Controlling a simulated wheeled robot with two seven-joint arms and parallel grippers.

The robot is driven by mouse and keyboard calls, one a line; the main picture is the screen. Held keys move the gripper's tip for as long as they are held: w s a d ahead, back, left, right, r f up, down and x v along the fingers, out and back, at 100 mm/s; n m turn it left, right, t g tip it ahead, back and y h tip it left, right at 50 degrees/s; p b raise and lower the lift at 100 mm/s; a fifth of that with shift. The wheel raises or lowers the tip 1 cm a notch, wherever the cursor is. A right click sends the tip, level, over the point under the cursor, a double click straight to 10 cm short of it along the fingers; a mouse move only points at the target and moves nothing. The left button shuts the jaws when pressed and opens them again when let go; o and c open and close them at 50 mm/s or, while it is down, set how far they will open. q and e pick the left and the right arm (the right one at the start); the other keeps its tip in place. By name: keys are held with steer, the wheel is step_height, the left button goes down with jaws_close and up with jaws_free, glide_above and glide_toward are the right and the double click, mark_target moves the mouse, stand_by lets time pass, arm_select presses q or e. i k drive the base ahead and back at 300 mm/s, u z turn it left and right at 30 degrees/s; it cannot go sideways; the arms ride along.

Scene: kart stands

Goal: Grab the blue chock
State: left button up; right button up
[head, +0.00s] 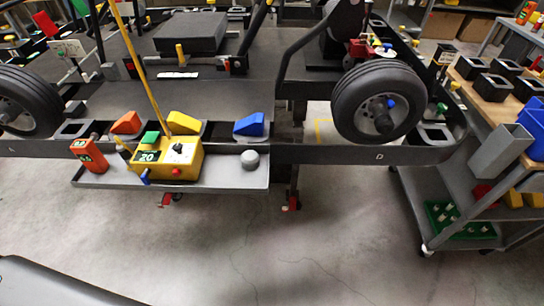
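The blue chock (250,125) is a small wedge near the front edge of the dark kart stand (330,155), right of the yellow wedge (184,123) and the orange wedge (127,123). It is behind the grey tray and a little above it. Nothing of mine touches it. Neither gripper shows in the head view.
A grey tray (225,178) on the stand's front holds a yellow box (178,158), an orange-red bottle (88,152) and a grey knob (250,159). Wheels flank the stand, including the right wheel (348,100). A cart (455,195) stands at right. The front floor is mostly clear.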

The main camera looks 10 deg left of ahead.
mark_target(254, 125)
steer(key=u, duration=2.7)
steer(key=k, duration=1.55)
steer(key=z, duration=2.35)
